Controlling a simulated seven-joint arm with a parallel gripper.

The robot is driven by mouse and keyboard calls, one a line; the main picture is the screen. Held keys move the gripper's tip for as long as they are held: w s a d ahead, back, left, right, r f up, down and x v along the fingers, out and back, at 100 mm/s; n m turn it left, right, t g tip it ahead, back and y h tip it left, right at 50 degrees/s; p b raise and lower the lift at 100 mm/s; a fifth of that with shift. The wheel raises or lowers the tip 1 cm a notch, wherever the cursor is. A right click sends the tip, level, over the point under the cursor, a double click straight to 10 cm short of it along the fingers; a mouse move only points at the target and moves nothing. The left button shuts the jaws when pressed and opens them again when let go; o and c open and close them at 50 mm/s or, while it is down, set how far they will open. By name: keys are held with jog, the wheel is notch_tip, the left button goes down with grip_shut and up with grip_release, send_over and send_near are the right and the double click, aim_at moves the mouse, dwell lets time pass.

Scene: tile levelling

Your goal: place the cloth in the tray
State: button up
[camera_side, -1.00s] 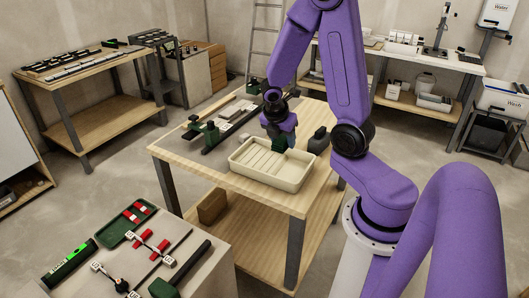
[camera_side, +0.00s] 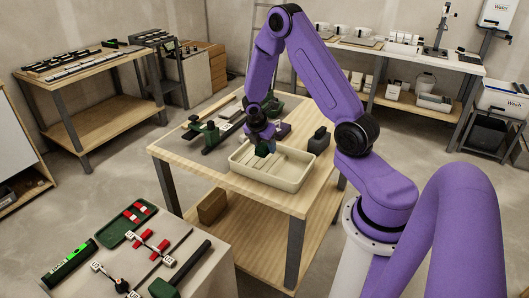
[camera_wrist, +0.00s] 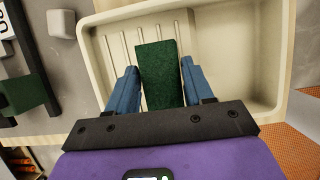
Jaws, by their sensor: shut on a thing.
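The cloth (camera_wrist: 157,75) is a dark green, textured strip between the blue fingers of my gripper (camera_wrist: 160,68) in the wrist view. My gripper is shut on it. The cream tray (camera_wrist: 101,68) with its ribbed floor lies beneath the cloth in that view. In the side view the tray (camera_side: 242,172) sits on the wooden table, and my gripper (camera_side: 265,147) hangs over its back left part with the cloth (camera_side: 261,150) pointing down. I cannot tell whether the cloth touches the tray floor.
A dark block-like object (camera_side: 319,141) stands on the table right of the tray. A green-and-black tool (camera_side: 206,136) lies behind it to the left. In the wrist view a small pale block (camera_wrist: 61,24) is left of the tray. The table's front left is clear.

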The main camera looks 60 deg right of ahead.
jog(key=shift+f, duration=1.55)
jog(key=shift+f, duration=0.4)
jog(key=o, duration=1)
jog(key=shift+o, duration=0.2)
